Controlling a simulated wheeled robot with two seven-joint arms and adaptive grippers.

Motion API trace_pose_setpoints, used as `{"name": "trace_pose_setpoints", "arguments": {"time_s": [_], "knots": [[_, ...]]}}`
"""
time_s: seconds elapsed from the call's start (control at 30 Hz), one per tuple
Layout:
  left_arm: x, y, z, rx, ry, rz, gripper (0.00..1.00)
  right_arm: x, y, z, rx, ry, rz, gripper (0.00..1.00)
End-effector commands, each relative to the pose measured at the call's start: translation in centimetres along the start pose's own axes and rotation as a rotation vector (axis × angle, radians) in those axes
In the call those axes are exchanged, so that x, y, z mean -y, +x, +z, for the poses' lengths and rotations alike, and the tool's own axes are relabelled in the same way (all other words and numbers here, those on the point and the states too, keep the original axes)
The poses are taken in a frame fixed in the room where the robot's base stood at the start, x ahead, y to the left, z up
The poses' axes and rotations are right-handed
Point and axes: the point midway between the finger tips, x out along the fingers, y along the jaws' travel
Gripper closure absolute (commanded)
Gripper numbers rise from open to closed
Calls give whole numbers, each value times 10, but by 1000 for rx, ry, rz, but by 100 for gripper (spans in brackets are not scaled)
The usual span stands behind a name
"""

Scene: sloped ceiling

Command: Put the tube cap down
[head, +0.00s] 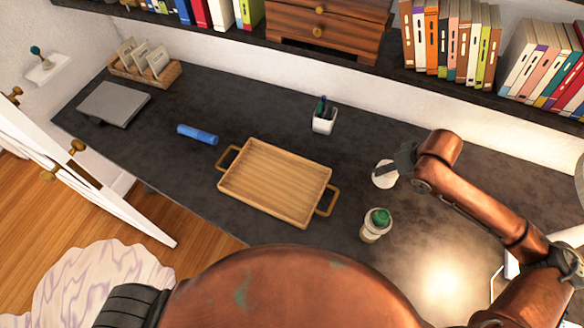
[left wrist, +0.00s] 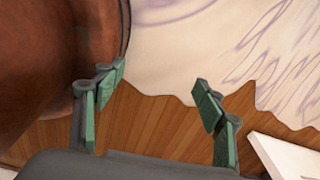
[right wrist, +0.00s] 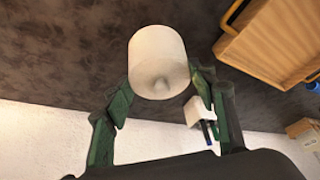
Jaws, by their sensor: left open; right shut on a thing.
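The tube cap, a white round piece (head: 383,178), is at the fingertips of my right gripper (head: 393,170), over the right part of the dark desk. In the right wrist view the cap (right wrist: 157,50) sits between the two green fingers (right wrist: 163,88), which are shut on it. I cannot tell how far it is above the desk. The tube (head: 372,233), a pale upright container with green contents at its open top, stands on the desk nearer to me. My left gripper (left wrist: 160,98) is open and empty, above the wooden floor and pale rug; it is outside the head view.
A wooden tray (head: 275,180) lies mid-desk, left of the tube. Behind it stands a white pen cup (head: 324,124); a blue cylinder (head: 197,134) and a grey laptop (head: 113,104) lie further left. Bookshelves overhang the back. Bare desk (head: 440,235) surrounds the tube's right side.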

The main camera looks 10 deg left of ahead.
Motion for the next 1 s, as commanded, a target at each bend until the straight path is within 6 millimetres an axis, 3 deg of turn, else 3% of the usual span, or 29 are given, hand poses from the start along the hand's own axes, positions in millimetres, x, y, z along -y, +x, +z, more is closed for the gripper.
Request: {"name": "trace_pose_setpoints", "arguments": {"time_s": [0.03,0.1,0.4,0.53,1.0], "knots": [[2,-13,-4,-6,0,-2,36,2,0,7,0,-30,-15,61],[4,-19,-8,-11,0,-4,36,4,6,14,-5,-71,-29,61],[7,-22,-37,-48,5,-6,36,7,17,23,-14,-127,-44,61],[6,-21,-36,-45,5,-6,36,8,25,26,-12,-126,-45,61],[3,-12,-18,-23,2,-2,36,8,83,49,-12,-125,-45,61]]}}
